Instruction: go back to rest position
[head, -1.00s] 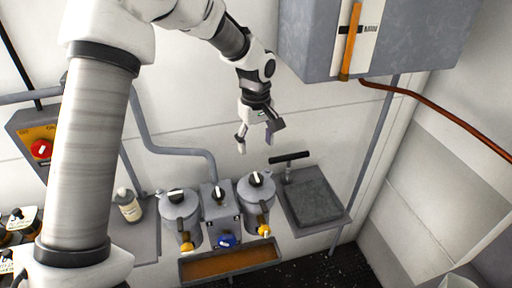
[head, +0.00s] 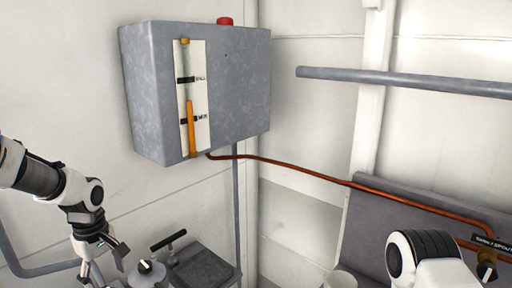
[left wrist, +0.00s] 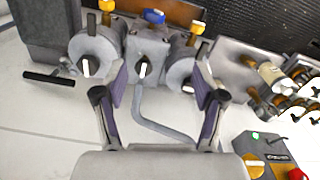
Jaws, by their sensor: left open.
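My left gripper (head: 108,268) is at the lower left of the head view, pointing down. In the left wrist view (left wrist: 160,75) its two fingers are spread with nothing between them. Beyond the fingers are two grey canisters with knobs, one on the left (left wrist: 96,50) and one on the right (left wrist: 182,74), and a grey block (left wrist: 146,46) between them. The gripper is apart from them. Part of my right arm shows at the lower right of the head view, but its gripper is out of view.
A grey wall box (head: 235,85) with an orange gauge (head: 191,125) and red button (head: 224,21) is above right of my left gripper. A copper pipe (head: 300,171) runs right from it. A T-handle (head: 168,240) stands by a grey plate (head: 205,270).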

